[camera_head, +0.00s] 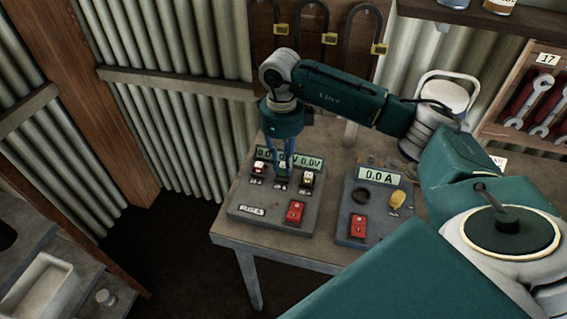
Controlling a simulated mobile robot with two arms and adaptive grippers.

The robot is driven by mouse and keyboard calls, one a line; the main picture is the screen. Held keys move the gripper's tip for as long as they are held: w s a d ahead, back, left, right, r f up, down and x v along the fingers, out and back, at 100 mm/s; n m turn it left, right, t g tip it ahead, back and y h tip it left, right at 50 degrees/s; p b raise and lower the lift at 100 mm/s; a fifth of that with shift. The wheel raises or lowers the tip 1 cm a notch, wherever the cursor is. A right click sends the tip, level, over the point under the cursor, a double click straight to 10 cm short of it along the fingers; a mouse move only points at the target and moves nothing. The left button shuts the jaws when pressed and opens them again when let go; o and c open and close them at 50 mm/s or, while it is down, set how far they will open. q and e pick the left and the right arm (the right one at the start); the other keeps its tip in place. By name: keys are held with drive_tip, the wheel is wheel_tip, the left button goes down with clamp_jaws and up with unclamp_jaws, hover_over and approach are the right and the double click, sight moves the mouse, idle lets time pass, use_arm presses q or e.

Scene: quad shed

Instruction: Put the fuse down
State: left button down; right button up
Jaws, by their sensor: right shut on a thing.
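My right gripper (283,168) points down over the middle of the grey fuse panel (268,223), its blue fingers shut on a small fuse that is mostly hidden between them. I cannot tell whether the fuse touches the panel's middle socket below it. A small pale fuse or holder (259,168) stands to the left of the gripper, and another (307,179) to the right. Green displays along the panel's back edge are partly covered by my gripper; the right one (312,163) reads 0.0V. My left gripper is not in view.
A red switch (295,212) is on the panel's front right. A second grey box with a 0.0 A display (376,175), a yellow knob (397,198) and a red switch (358,226) stands to the right on the table (275,250). Padlocks (280,29) hang behind.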

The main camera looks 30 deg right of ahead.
drive_tip(key=shift+f, duration=0.8)
drive_tip(key=shift+f, duration=0.25)
drive_tip(key=o, duration=0.9)
drive_tip(key=shift+r, duration=0.1)
